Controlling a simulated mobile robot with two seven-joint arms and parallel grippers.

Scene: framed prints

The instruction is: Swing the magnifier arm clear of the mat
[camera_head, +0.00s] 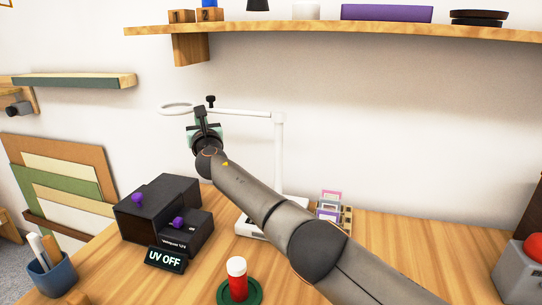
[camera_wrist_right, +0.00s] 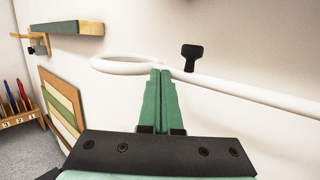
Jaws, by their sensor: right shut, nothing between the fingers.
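The white magnifier arm (camera_head: 243,111) runs level from the top of a white post (camera_head: 279,150) to a ring (camera_head: 177,107) at its left end. A black knob (camera_head: 210,101) stands up from the arm near the ring. My right gripper (camera_head: 203,125) is at the ring end of the arm. In the right wrist view, its green fingers (camera_wrist_right: 160,75) are shut together with nothing between them. Their tips overlap the join of ring (camera_wrist_right: 124,63) and arm (camera_wrist_right: 250,92); I cannot tell whether they touch. I cannot make out a mat. My left gripper is out of view.
A black box (camera_head: 160,208) with purple knobs and a "UV OFF" display (camera_head: 166,260) stands on the wooden table. A red-and-white bottle (camera_head: 237,279) stands on a green coaster (camera_head: 256,293). Small frames (camera_head: 329,208) stand behind my forearm. A wooden shelf (camera_head: 350,31) spans the wall above.

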